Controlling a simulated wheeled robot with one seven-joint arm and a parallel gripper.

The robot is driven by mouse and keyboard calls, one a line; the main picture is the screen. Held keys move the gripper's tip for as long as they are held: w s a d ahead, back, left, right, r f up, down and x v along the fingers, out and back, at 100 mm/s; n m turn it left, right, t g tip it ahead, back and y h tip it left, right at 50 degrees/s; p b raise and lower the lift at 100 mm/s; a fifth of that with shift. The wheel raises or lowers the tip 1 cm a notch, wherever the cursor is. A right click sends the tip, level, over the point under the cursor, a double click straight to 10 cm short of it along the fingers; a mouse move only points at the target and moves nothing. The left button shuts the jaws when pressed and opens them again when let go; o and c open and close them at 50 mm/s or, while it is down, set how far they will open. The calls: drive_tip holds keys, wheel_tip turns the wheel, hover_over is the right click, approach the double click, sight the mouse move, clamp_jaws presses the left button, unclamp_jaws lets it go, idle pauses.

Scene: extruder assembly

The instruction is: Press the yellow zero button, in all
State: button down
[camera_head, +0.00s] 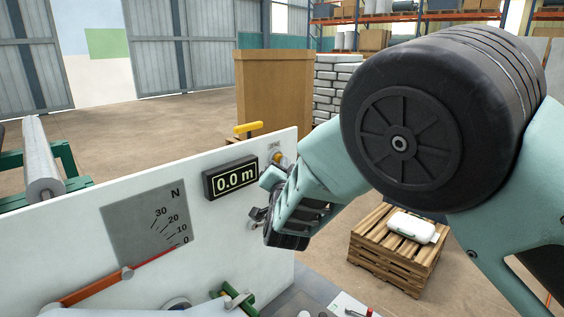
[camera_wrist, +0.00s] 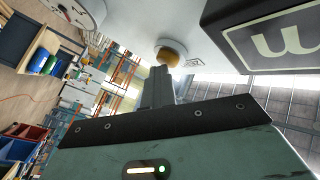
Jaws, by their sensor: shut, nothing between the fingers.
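In the wrist view the round yellow button (camera_wrist: 172,55) stands out from the panel, just beyond my fingertips. My gripper (camera_head: 270,178) is at the panel, just below and beside the button; it also shows in the wrist view (camera_wrist: 160,72) with its fingers together and empty. The fingertips overlap the button's lower edge in that view. I cannot tell whether they touch it.
A force dial (camera_head: 150,225) marked N has its red-orange pointer (camera_head: 120,275) by 0. A yellow handle (camera_head: 248,127) shows at the panel's top edge. A pallet (camera_head: 385,262) with a white sack (camera_head: 412,227) stands on the floor to the right. Open floor lies behind the panel.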

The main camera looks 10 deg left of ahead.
drive_tip(key=shift+w+a+r, duration=0.1)
drive_tip(key=shift+a, duration=0.15)
idle(0.6)
drive_tip(key=shift+s+d+b, duration=0.6)
drive_tip(key=shift+s+d, duration=0.1)
drive_tip(key=shift+d, duration=0.15)
drive_tip(key=s+d+b, duration=0.1)
drive_tip(key=d, duration=0.1)
drive_tip(key=s+d+b, duration=0.1)
drive_tip(key=s+d, duration=0.1)
idle(0.4)
drive_tip(key=shift+f, duration=0.2)
